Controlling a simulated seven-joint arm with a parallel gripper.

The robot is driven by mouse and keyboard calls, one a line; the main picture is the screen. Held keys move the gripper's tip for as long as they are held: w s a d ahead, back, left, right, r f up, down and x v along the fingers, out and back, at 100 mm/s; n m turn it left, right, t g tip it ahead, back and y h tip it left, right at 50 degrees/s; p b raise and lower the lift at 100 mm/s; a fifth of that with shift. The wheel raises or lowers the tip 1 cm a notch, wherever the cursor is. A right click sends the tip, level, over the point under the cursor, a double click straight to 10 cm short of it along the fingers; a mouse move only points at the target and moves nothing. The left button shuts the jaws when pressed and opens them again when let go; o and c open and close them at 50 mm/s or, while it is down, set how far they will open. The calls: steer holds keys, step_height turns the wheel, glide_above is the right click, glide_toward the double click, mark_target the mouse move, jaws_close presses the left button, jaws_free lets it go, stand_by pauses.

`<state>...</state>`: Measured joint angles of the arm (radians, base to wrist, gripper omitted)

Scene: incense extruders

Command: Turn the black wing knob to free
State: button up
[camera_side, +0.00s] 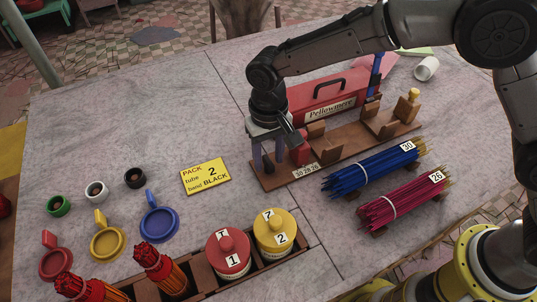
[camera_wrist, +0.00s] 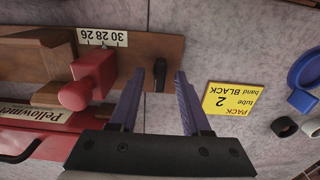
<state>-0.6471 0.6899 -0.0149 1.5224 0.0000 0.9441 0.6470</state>
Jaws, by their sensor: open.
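The black wing knob (camera_wrist: 160,75) shows in the wrist view as a small dark upright shape at the end of the wooden rail (camera_wrist: 160,47), beside a red block (camera_wrist: 95,80). My gripper (camera_wrist: 160,72) is open, with one purple finger on each side of the knob and a visible gap to both. I cannot tell whether the fingertips reach down to its height. In the side view my gripper (camera_side: 271,166) points down at the rail's near left end, and the knob is hidden behind the fingers. A number strip reading 30 28 26 (camera_side: 305,171) lies on the rail.
A red Pellowmere box (camera_side: 328,100) stands close behind the rail. Blue sticks (camera_side: 370,170) and magenta sticks (camera_side: 405,200) lie in front. A yellow card (camera_side: 206,176) reads "PACK 2 tube, band BLACK". Lidded jars (camera_side: 228,253) stand at the front. The table's left back is clear.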

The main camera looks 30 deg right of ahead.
jaws_close()
steer(key=shift+n, duration=0.4)
steer(key=n, duration=0.3)
steer(key=shift+r+n, duration=0.1)
steer(key=shift+n, duration=0.2)
steer(key=n, duration=0.4)
steer(key=shift+n, duration=0.3)
steer(key=n, duration=0.4)
steer(key=shift+n, duration=2.5)
